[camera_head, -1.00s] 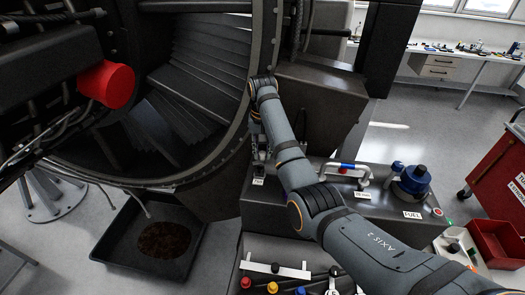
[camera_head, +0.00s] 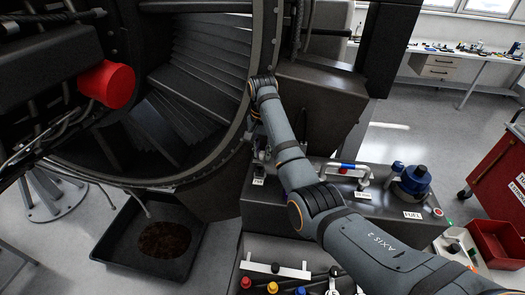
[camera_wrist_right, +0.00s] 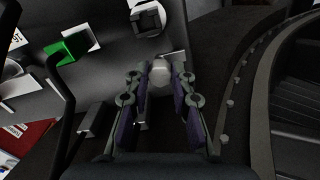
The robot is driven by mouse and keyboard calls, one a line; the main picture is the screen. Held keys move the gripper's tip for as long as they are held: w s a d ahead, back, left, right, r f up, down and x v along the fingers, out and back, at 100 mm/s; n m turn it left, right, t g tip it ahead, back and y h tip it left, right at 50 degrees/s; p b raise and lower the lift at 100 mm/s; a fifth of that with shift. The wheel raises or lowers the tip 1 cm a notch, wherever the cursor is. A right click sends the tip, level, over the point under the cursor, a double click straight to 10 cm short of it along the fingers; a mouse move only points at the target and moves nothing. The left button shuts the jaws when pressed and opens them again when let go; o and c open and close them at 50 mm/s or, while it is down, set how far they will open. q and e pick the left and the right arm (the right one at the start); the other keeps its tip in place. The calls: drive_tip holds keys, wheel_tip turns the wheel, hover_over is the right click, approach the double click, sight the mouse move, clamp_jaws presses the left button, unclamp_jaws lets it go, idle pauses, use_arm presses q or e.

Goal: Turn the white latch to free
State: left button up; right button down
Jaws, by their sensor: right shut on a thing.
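In the right wrist view, my right gripper (camera_wrist_right: 160,88) has its two fingers on either side of a pale, rounded piece (camera_wrist_right: 160,72), which looks like the white latch. The gripper is shut on it. Much of the latch is hidden between the fingers, so its angle cannot be told. In the head view, my right gripper (camera_head: 259,151) is low beside the engine's round casing, above a small white label (camera_head: 258,181). My forearm hides part of this spot, and the latch is not clear there. My left gripper is not in view.
The dark ring of the engine casing (camera_head: 213,168) curves close on the left. A blue-capped fuel fitting (camera_head: 413,180) and a white handle with a blue and red band (camera_head: 347,166) stand to the right. A black drip tray (camera_head: 112,244) lies on the floor.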

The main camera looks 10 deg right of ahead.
drive_tip(key=shift+w+r, duration=0.1)
drive_tip(key=shift+r, duration=0.05)
drive_tip(key=c, duration=1.1)
unclamp_jaws()
drive_tip(key=shift+c, duration=0.2)
